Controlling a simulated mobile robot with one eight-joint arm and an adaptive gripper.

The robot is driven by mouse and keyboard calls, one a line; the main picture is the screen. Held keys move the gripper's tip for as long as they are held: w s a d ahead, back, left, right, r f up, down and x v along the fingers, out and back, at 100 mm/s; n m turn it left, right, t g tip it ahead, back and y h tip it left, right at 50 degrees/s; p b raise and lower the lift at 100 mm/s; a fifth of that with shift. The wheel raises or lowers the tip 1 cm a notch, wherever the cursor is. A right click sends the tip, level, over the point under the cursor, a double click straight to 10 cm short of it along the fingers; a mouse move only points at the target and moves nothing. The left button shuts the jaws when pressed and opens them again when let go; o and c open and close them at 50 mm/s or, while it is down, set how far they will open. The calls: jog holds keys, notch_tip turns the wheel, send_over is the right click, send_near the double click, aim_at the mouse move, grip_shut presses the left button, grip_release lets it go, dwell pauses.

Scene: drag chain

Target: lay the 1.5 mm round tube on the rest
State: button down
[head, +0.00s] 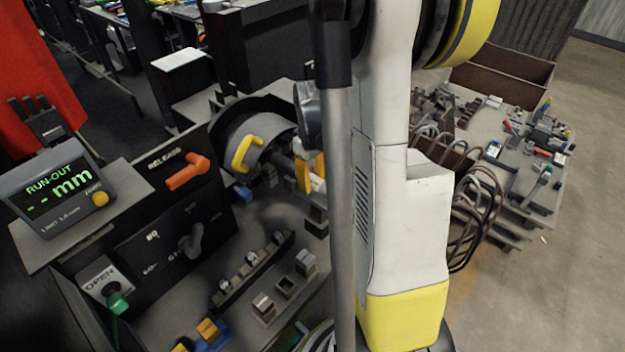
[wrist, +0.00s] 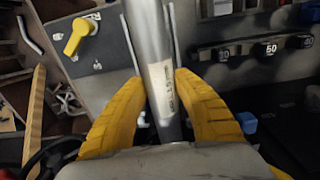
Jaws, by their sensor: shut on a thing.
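In the wrist view, my gripper (wrist: 162,108) has its yellow fingers closed in on both sides of a grey round tube (wrist: 156,50). A pale label with small, unreadable print is on the tube. The tube runs from between the fingers to the top edge of the picture. In the head view, my gripper (head: 311,172) shows only partly behind my arm, near the curved grey guard. I cannot identify the rest with certainty in either view.
A display (head: 62,188) reads RUN-OUT with dashes and mm. An orange release lever (head: 187,172) and a grey knob (head: 191,242) are on the dark panel. A yellow lever (wrist: 76,38) is left of the tube. A cluttered table (head: 530,140) stands at the right.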

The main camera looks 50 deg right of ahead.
jog(key=c, duration=0.9)
grip_release()
jog(key=shift+c, duration=0.2)
notch_tip(320, 180, up, 12)
